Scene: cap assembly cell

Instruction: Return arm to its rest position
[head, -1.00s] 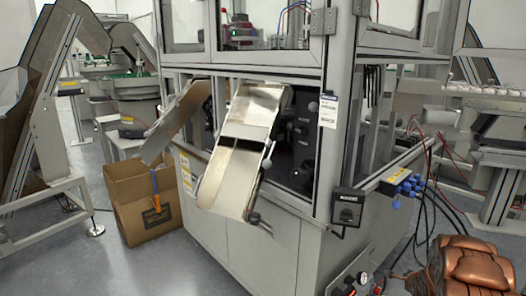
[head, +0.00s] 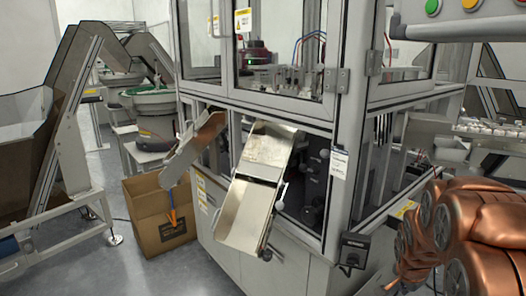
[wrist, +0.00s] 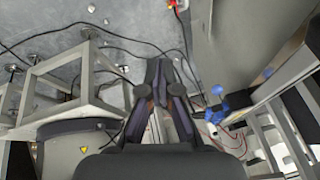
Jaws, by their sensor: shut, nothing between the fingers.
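My gripper (wrist: 160,84) shows in the middle of the wrist view, with its dark fingers closed together and nothing between them. It points down toward the grey floor, which has black cables lying on it. In the head view, my copper-coloured arm (head: 470,235) fills the lower right corner, to the right of the assembly machine (head: 290,262). The gripper itself does not show in the head view.
The machine's metal chute (head: 250,205) juts out at its front. A cardboard box (head: 160,225) stands on the floor to its left. In the wrist view, a metal frame (wrist: 50,105) is at left and blue connectors (wrist: 218,105) are close at right.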

